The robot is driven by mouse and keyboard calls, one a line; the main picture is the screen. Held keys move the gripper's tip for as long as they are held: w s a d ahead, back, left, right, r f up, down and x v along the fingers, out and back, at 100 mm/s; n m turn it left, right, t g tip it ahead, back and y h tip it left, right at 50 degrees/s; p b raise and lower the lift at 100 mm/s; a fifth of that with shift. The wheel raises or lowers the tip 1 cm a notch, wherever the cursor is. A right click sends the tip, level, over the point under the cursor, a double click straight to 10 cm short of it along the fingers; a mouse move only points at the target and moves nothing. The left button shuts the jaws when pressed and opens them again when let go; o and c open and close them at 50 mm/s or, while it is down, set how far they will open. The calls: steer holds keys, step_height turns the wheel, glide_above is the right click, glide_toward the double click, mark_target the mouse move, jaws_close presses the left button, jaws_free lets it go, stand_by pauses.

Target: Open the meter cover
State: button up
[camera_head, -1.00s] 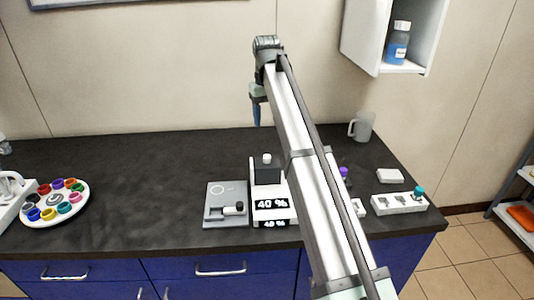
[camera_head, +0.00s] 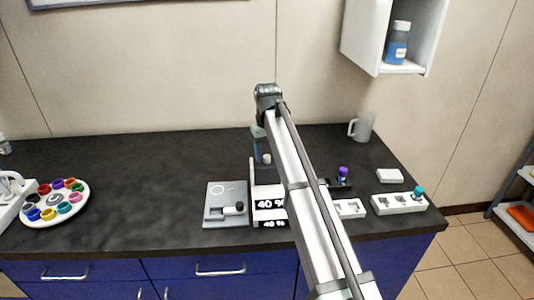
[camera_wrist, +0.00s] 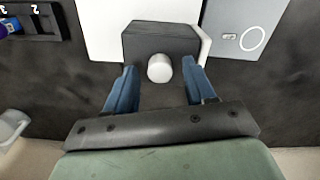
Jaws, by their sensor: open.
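The meter (camera_head: 271,215) is a white box with "40 %" displays on its front, standing near the middle of the counter. Its dark cover (camera_head: 266,174) has a pale round knob (camera_head: 266,159) on top. In the wrist view the dark cover (camera_wrist: 158,38) and the white knob (camera_wrist: 160,68) are seen from above. My gripper (camera_wrist: 159,69) is open, with one blue finger on each side of the knob and gaps showing between. I cannot tell how far the fingertips are above the cover. My arm hides the meter's right side in the head view.
A grey plate device (camera_head: 225,217) with a dark-capped vial lies left of the meter. White slotted racks (camera_head: 400,204), a purple-capped vial (camera_head: 343,172) and a jug (camera_head: 362,127) stand to the right. A round tray of coloured caps (camera_head: 35,212) is far left. The counter between is clear.

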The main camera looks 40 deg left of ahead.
steer(key=shift+f, duration=0.2)
jaws_close()
stand_by(0.5)
